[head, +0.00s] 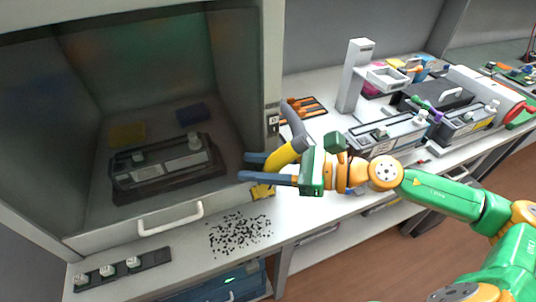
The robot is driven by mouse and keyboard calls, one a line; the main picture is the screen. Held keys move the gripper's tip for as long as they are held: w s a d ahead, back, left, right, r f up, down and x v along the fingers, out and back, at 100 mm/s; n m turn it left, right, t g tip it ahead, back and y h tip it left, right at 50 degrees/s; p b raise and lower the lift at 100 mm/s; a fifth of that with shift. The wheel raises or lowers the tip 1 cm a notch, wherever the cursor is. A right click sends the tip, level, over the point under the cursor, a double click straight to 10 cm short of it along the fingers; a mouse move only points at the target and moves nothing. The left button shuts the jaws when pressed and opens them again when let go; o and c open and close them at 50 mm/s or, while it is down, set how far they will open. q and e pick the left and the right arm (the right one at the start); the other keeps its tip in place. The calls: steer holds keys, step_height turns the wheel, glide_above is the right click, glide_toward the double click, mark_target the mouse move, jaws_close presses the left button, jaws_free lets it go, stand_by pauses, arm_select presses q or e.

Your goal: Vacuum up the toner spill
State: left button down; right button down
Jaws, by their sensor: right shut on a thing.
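The toner spill (240,233) is a patch of black specks on the pale counter, in front of the glass-fronted cabinet. My right gripper (250,167) is above the counter, up and to the right of the spill. Its blue fingers point left and are shut on the vacuum nozzle (287,153), which has a yellow grip and a curved grey tube rising behind. Part of the nozzle is hidden by the fingers and wrist. A small yellow piece (262,191) shows below the fingers; I cannot tell if it belongs to the nozzle. My left gripper is not in view.
The cabinet has a white handle (170,218) and holds a black toner cartridge (165,168). A dark strip with white knobs (122,268) lies at the counter's front left. More cartridges (388,134), a white stand (354,75) and orange-handled tools (304,107) occupy the right counter.

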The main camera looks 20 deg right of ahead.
mark_target(259, 188)
steer(key=shift+s+f+b, duration=0.15)
steer(key=shift+f+b, duration=0.3)
steer(key=shift+f, duration=0.1)
step_height(259, 188, down, 5)
steer(key=b, duration=0.4)
steer(key=shift+s+d+r, duration=0.1)
steer(key=shift+f+b, duration=0.35)
steer(key=shift+b, duration=0.3)
